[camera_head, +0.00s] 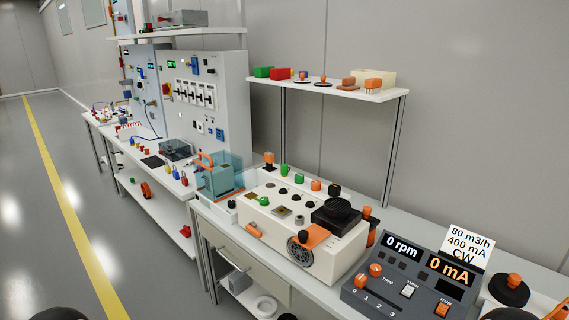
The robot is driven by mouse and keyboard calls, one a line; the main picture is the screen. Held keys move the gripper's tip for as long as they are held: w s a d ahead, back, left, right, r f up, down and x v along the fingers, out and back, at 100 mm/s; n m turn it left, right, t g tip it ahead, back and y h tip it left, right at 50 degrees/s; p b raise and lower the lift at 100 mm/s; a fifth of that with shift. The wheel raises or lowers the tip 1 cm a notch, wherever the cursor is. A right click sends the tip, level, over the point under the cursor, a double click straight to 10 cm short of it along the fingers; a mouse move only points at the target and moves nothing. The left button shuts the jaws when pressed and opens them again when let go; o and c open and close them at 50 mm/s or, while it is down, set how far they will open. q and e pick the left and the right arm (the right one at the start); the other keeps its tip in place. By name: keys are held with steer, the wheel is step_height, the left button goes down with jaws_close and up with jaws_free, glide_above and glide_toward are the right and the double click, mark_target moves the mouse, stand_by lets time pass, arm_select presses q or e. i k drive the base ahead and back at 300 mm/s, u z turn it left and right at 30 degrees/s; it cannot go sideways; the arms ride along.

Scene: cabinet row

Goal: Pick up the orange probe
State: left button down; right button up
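I cannot tell for sure which thing is the orange probe. A short orange rod-like piece (254,231) sits at the front left of the cream test box (345,252) on the bench. A black and orange upright piece (269,159) stands behind the box's left end. Another dark piece with an orange top (370,215) stands at the box's right end. Neither gripper shows clearly; only dark rounded shapes, perhaps parts of my arms, show at the bottom left and bottom right edges.
A dark control panel (405,279) reading 0 rpm and 0 mA stands at right, with a white card (468,245) behind it. A teal box (219,178) with an orange handle stands left of the cream box. A shelf (327,91) holds small parts. The left floor is clear.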

mark_target(268, 156)
steer(key=u, duration=0.2)
steer(key=i, duration=0.9)
steer(key=z, duration=0.1)
